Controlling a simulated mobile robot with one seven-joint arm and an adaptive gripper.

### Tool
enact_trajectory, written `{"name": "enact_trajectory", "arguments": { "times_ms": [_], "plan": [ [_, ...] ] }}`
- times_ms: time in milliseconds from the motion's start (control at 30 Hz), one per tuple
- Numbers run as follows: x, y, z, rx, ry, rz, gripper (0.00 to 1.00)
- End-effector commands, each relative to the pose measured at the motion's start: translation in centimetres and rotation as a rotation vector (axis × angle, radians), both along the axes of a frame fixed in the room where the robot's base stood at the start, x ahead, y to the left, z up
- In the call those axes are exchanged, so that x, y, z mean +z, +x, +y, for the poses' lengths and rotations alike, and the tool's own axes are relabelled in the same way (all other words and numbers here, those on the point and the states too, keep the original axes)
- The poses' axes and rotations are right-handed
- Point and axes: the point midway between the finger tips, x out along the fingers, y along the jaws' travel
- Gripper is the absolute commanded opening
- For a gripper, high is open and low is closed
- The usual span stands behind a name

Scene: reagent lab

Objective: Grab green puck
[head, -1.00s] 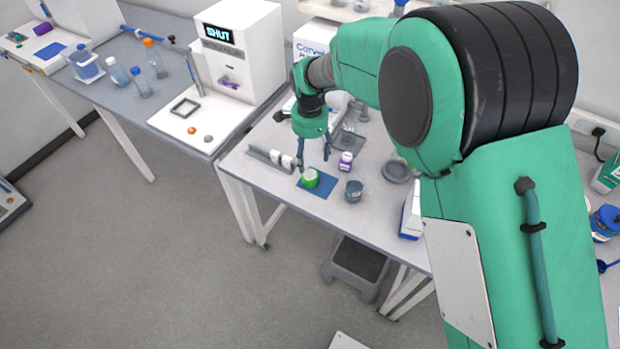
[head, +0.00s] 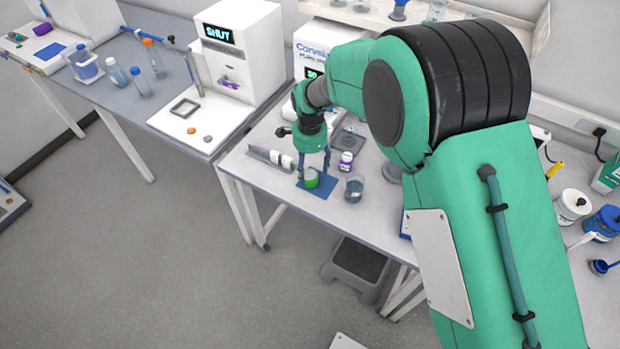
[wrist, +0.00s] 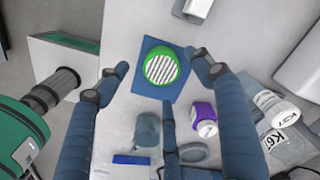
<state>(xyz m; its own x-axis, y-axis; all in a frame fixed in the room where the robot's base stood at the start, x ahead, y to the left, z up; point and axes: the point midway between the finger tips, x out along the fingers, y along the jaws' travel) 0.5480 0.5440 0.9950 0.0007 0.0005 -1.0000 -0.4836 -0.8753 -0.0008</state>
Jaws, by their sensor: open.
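The green puck (head: 311,178) sits on a blue mat (head: 322,190) on the bench. In the wrist view the puck (wrist: 161,67) has a white striped top and lies on the blue mat (wrist: 147,88). My gripper (head: 314,166) is open and empty, pointing down just above the puck in the head view. In the wrist view my gripper (wrist: 160,62) has its fingers spread to either side. The exact gap between fingertips and puck cannot be told.
A purple-labelled bottle (head: 346,161) and a glass beaker (head: 354,188) stand right of the mat. A grey rack with white pieces (head: 272,157) lies to its left. A white machine (head: 237,52) stands at the back. The bench's front edge is close to the mat.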

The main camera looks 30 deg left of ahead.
Motion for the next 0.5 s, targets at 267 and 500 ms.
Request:
{"name": "enact_trajectory", "arguments": {
  "times_ms": [267, 500],
  "plan": [
    [-3.4, 0.2, 0.0, 0.000, -0.001, 0.002, 0.67],
    [-4.4, 0.2, 0.1, 0.000, -0.001, 0.000, 0.67]
  ]
}}
